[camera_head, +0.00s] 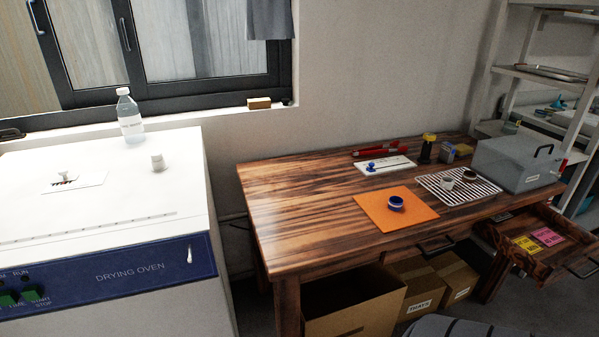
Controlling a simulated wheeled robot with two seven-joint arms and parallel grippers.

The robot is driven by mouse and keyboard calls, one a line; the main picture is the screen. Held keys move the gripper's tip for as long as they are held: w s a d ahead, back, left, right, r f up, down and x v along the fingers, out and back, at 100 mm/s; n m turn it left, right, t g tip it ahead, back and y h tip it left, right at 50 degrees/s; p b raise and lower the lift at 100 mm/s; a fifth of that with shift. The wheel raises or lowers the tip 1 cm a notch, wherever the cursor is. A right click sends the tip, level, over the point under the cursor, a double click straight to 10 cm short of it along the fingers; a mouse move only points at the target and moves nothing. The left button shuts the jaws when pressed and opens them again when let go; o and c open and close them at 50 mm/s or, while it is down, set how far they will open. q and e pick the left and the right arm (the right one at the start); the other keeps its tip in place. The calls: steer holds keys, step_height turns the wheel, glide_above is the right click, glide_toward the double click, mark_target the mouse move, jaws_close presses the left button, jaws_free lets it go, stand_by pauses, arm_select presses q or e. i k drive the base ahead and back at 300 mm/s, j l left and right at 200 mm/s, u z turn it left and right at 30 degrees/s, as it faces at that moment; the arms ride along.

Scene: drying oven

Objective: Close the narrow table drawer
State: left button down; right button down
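The wooden table (300,215) stands right of centre. A narrow drawer (537,272) at its right end is pulled out towards the front. Yellow and pink labels (547,236) and other small items lie inside it, and a dark metal handle (583,270) is on its front. A wider drawer to its left, with a dark handle (436,247), looks shut. Neither of my grippers is in view.
Cardboard boxes (355,310) stand under the table. A grey lidded box (518,163), a striped rack (455,190) and an orange mat (395,222) are on top. The drying oven (130,270) is at left, shelves (535,75) at right.

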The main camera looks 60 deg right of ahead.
mark_target(580, 247)
steer(key=z, duration=3.55)
